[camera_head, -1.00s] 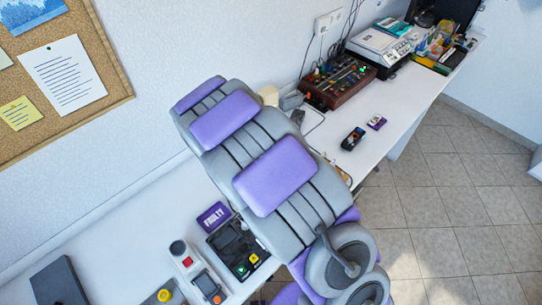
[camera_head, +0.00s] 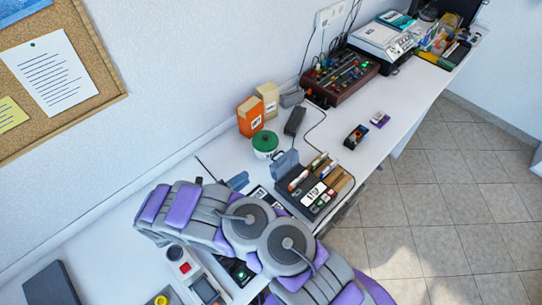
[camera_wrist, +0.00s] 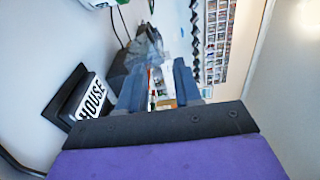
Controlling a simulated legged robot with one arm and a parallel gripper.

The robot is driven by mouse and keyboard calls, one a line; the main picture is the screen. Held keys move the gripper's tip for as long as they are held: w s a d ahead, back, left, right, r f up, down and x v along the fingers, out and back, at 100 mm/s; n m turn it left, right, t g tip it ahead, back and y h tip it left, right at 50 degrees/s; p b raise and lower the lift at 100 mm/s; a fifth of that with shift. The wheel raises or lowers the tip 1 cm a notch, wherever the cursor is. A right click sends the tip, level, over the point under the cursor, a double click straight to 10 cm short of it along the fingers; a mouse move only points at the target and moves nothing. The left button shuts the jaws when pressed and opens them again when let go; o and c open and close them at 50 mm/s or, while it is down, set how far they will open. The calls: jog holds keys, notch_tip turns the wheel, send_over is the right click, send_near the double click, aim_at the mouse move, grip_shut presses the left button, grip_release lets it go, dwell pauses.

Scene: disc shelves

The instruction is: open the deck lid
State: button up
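The deck, a black device (camera_head: 238,271), is mostly hidden under my arm in the head view. Only a dark strip with a green button shows, and its lid cannot be seen. My gripper (camera_head: 261,171) is beyond the deck, towards the back of the bench, with its blue-grey fingers spread apart. In the wrist view my gripper (camera_wrist: 160,88) is open, with no object held between the fingers. The deck is not clear in the wrist view.
A black tray of pens and cards (camera_head: 313,194) lies right of my gripper. A green-topped round tub (camera_head: 265,145) and an orange box (camera_head: 250,116) stand behind it. A HOUSE sign (camera_wrist: 88,98) is at the wrist view's left.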

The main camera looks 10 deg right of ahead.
aim_at(273, 157)
jog(key=shift+n+t+y, duration=0.3)
jog(key=shift+n+t, duration=0.2)
jog(key=shift+n, duration=0.4)
jog(key=b+x, duration=0.1)
jog(key=x, duration=0.4)
jog(key=f+b+x, duration=0.1)
jog(key=x, duration=0.4)
jog(key=f+b+x, duration=0.1)
jog(key=x, duration=0.5)
jog(key=shift+w+a+f+b, duration=0.15)
jog(key=shift+w+a+b, duration=0.1)
jog(key=shift+b, duration=0.15)
jog(key=shift+c, duration=0.3)
grip_shut()
jog(key=shift+s, duration=0.1)
jog(key=shift+f, duration=0.15)
